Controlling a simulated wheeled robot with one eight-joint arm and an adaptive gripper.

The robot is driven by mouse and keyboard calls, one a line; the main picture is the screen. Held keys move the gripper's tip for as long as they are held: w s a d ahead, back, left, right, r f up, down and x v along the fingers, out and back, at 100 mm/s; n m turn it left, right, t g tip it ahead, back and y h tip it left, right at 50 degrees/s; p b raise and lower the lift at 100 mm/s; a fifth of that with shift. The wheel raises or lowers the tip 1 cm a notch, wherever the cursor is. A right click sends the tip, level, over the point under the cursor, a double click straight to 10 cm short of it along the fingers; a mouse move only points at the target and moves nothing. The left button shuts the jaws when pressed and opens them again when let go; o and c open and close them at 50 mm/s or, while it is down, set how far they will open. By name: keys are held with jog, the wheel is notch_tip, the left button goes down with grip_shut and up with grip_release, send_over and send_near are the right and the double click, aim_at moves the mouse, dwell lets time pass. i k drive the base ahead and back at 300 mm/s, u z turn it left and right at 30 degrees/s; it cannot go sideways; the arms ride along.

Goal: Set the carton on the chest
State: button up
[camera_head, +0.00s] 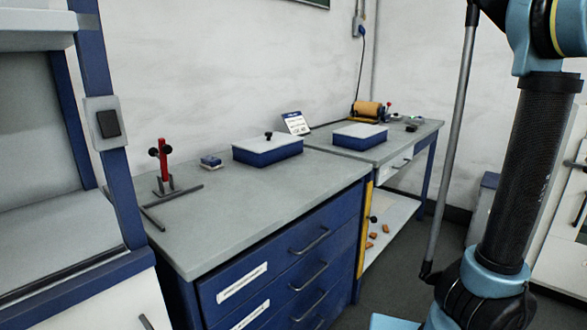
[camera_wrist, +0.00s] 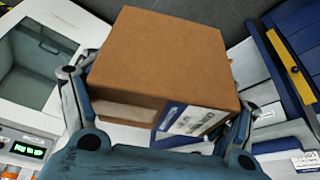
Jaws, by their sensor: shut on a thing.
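The brown carton (camera_wrist: 163,62) fills the middle of the wrist view, with a white and blue label on its near side. My gripper (camera_wrist: 158,105) is shut on it, one finger at each side. The surface directly beneath the carton is mostly hidden by it. In the head view the blue chest (camera_head: 225,235) of drawers with a grey top stands left of centre. The carton and my gripper do not show in the head view; only my arm is seen at the right, apart from the chest.
On the chest top are a red clamp stand (camera_head: 164,168), a small blue box (camera_head: 211,162) and a white-lidded blue box (camera_head: 268,150). The front middle of the top is clear. A bench (camera_head: 398,145) with another lidded box (camera_head: 359,137) stands behind. A cabinet frame (camera_head: 103,125) rises at the left.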

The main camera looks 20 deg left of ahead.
aim_at(280, 186)
jog(key=u, duration=0.15)
jog(key=k, duration=0.6)
jog(key=u, duration=2)
jog(key=i, duration=0.5)
